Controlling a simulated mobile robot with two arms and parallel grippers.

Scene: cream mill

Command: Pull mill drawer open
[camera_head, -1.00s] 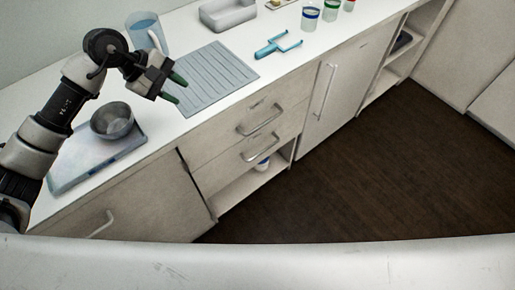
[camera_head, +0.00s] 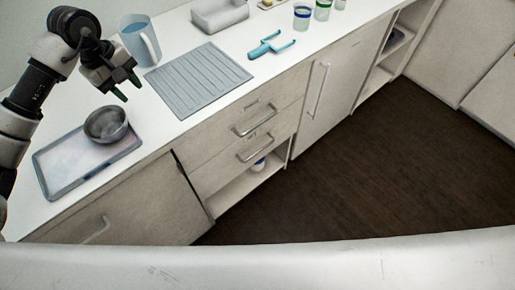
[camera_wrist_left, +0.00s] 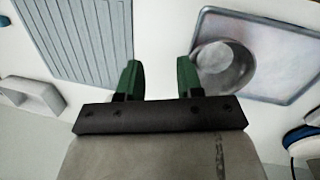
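Two drawers sit one above the other in the counter front in the head view. The upper drawer (camera_head: 218,138) has a bar handle (camera_head: 255,121) and a small label above it. The lower drawer (camera_head: 222,166) has a similar handle (camera_head: 256,148). Both look closed, and I cannot tell which is the mill drawer. My left gripper (camera_head: 130,90) is open and empty above the counter, left of the grey ribbed mat and well away from both handles. Its parted green fingers also show in the left wrist view (camera_wrist_left: 158,78). My right gripper is not in view.
A metal bowl (camera_head: 106,125) stands on a tray (camera_head: 62,187) below my gripper. A blue pitcher (camera_head: 137,41), ribbed mat (camera_head: 200,80), blue tool (camera_head: 266,46) and grey bin (camera_head: 220,17) are also on the counter. The dark floor (camera_head: 400,160) before the drawers is clear.

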